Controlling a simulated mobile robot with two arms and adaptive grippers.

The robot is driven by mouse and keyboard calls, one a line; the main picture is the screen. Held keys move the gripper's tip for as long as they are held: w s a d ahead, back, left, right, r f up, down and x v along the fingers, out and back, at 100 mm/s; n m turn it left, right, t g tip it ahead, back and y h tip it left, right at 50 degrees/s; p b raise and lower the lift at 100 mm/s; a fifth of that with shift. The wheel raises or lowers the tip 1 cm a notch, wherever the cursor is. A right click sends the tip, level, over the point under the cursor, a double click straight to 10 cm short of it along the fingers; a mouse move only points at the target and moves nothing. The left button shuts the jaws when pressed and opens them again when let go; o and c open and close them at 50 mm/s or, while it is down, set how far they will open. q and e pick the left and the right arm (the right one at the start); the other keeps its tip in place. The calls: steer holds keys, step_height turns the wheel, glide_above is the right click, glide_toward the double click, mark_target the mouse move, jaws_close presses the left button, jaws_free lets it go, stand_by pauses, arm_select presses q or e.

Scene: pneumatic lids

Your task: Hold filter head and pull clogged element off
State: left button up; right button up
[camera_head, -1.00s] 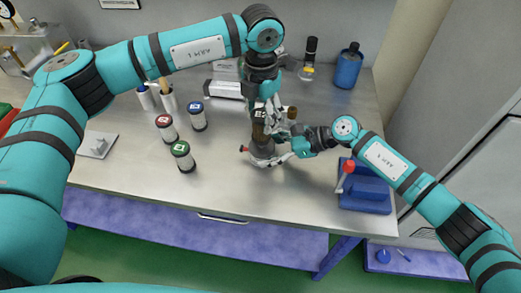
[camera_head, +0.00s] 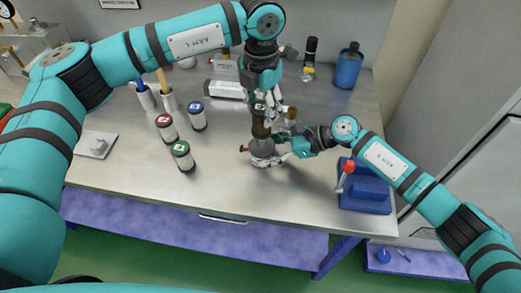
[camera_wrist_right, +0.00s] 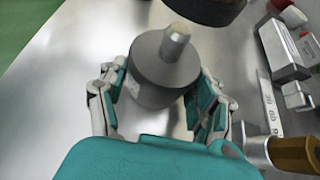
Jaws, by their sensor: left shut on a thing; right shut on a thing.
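The grey filter head (camera_head: 262,147) stands upright low on the bench; in the right wrist view its body (camera_wrist_right: 160,70) and bare top stub (camera_wrist_right: 178,38) show. My right gripper (camera_wrist_right: 155,98) is shut around the head's body, one finger on each side; in the head view this gripper (camera_head: 277,151) reaches in from the right. The dark brown clogged element (camera_head: 260,124) is directly above the head. My left gripper (camera_head: 264,108) is shut on its upper part from above. In the right wrist view the element's dark lower end (camera_wrist_right: 210,8) is clear of the stub.
Canisters with red (camera_head: 166,127), blue (camera_head: 197,116) and green (camera_head: 182,155) marks stand to the left. A blue fixture (camera_head: 365,190) with a red-knobbed lever is at the right. A white box (camera_head: 224,89) and a blue bottle (camera_head: 348,66) are behind. The front bench is clear.

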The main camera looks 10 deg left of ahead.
arm_select(q)
steer(key=shift+r, duration=1.95)
arm_select(e)
steer(key=shift+s+f, duration=0.1)
steer(key=shift+f, duration=0.1)
steer(key=o, duration=1.2)
steer(key=shift+r, duration=0.15)
steer(key=shift+r, duration=0.1)
steer(key=v, duration=1.2)
